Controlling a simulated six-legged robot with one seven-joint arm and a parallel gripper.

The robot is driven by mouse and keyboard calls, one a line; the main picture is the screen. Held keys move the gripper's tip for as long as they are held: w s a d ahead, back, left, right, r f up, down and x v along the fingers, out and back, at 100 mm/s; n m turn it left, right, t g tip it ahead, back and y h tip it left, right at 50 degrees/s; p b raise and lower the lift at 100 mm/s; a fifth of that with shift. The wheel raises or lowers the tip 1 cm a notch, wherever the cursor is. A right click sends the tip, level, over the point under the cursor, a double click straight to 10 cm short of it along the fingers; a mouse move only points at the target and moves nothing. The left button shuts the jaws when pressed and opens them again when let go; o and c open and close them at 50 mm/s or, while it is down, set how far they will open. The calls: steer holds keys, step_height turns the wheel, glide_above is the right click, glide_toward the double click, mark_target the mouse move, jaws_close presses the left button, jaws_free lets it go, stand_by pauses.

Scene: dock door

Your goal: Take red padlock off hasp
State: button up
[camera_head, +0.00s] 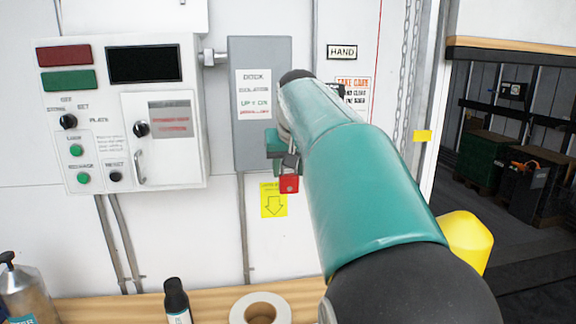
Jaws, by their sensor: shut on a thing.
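The red padlock (289,184) hangs upright in front of the white wall, just below the lower right part of the grey dock isolator box (261,150). Its dark shackle shows above the red body. My gripper (285,160) is at the top of the padlock and is shut on it. The teal arm covers the right side of the isolator box. The hasp is hidden behind my gripper and arm, so I cannot tell whether the shackle is still around it.
A white control panel (190,85) with a handle stands left of the box. A yellow arrow sign (273,200) is behind the padlock. An open doorway is at right.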

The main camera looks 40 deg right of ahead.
steer(key=shift+s+a, duration=0.25)
steer(key=shift+s, duration=0.3)
steer(key=shift+s+a, duration=0.25)
steer(key=shift+s, duration=0.25)
